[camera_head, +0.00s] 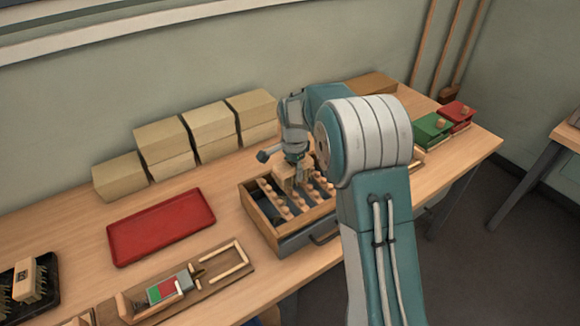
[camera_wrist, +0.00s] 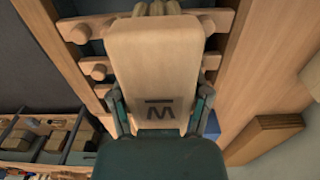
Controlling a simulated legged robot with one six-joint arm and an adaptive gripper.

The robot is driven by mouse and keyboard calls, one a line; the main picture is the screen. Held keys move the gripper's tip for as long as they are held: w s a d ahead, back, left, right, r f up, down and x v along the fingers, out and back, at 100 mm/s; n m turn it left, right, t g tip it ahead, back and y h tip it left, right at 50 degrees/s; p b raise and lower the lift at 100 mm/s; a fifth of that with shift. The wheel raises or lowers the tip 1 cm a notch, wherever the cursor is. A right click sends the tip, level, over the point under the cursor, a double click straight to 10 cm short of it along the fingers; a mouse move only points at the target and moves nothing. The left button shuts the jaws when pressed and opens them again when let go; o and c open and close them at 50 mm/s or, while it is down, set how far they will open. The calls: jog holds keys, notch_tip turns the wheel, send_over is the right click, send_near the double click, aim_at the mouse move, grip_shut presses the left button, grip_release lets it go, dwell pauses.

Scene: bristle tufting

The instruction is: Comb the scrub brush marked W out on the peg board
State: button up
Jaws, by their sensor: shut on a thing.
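My gripper (camera_head: 296,163) is shut on a wooden scrub brush (camera_head: 287,178) over the peg board (camera_head: 246,198). In the wrist view my gripper (camera_wrist: 161,108) has a finger on each side of the brush's pale block (camera_wrist: 155,60). A dark letter with a bar above shows on the block, reading like an upside-down underlined W. Tan bristle tufts (camera_wrist: 157,8) show at the block's far end, among the board's pegs (camera_wrist: 80,33). Their tips are hidden, so I cannot tell how deep they reach. The peg board is a wooden frame with slanting rows of round pegs.
A red tray (camera_head: 161,226) lies left of the peg board. A wooden fixture with a red and green plate (camera_head: 165,290) is in front. A black tray with another brush (camera_head: 30,280) is far left. Cardboard boxes (camera_head: 163,145) line the wall. Green (camera_head: 432,132) and red boxes (camera_head: 456,117) stand right.

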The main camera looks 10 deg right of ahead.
jog(key=shift+s+d+f, duration=0.1)
jog(key=shift+s+d, duration=0.25)
jog(key=shift+s, duration=0.55)
jog(key=shift+s+d+f, duration=0.1)
jog(key=shift+s+d, duration=0.25)
jog(key=shift+s, duration=0.5)
jog(key=shift+s+d+f, duration=0.1)
jog(key=shift+s+d, duration=0.25)
jog(key=shift+s, duration=0.55)
jog(key=shift+w+a, duration=0.25)
jog(key=shift+w, duration=0.45)
jog(key=shift+c, duration=0.4)
jog(key=shift+w+a+r, duration=0.1)
jog(key=shift+w+a, duration=0.35)
jog(key=shift+w, duration=0.6)
jog(key=shift+w+a+r, duration=0.1)
jog(key=shift+w+a, duration=0.3)
jog(key=shift+w, duration=0.6)
jog(key=shift+w+a+r, duration=0.1)
jog(key=shift+w+a, duration=0.35)
jog(key=shift+w, duration=0.6)
notch_tip(320, 180, up, 6)
